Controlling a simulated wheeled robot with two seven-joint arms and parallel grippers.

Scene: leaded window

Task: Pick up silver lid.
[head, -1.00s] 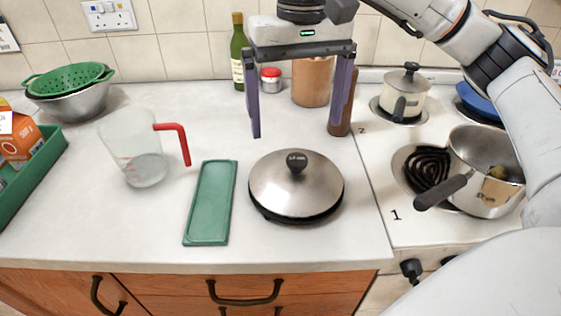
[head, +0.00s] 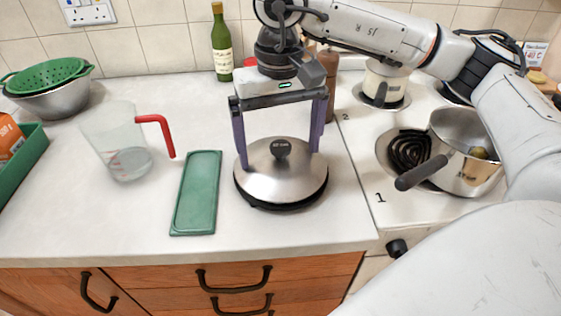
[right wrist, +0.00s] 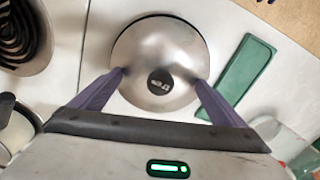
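The silver lid (head: 283,180) is a domed metal lid with a dark round knob. It sits on a dark-rimmed pan or base on the counter; what is under it is mostly hidden. It also shows in the right wrist view (right wrist: 150,45), with its knob between my fingers. My right gripper (head: 279,160) comes down over the lid, its two purple fingers wide apart on either side of the knob. In the right wrist view the gripper (right wrist: 159,80) is open, fingertips over the dome; whether they touch it I cannot tell. My left gripper is not in view.
A green tray (head: 197,195) lies left of the lid, with a red-handled measuring jug (head: 122,150) beyond it. A pot (head: 466,150) stands on the stove at right, handle toward the counter. A green bottle (head: 221,45) stands behind. Counter in front of the lid is clear.

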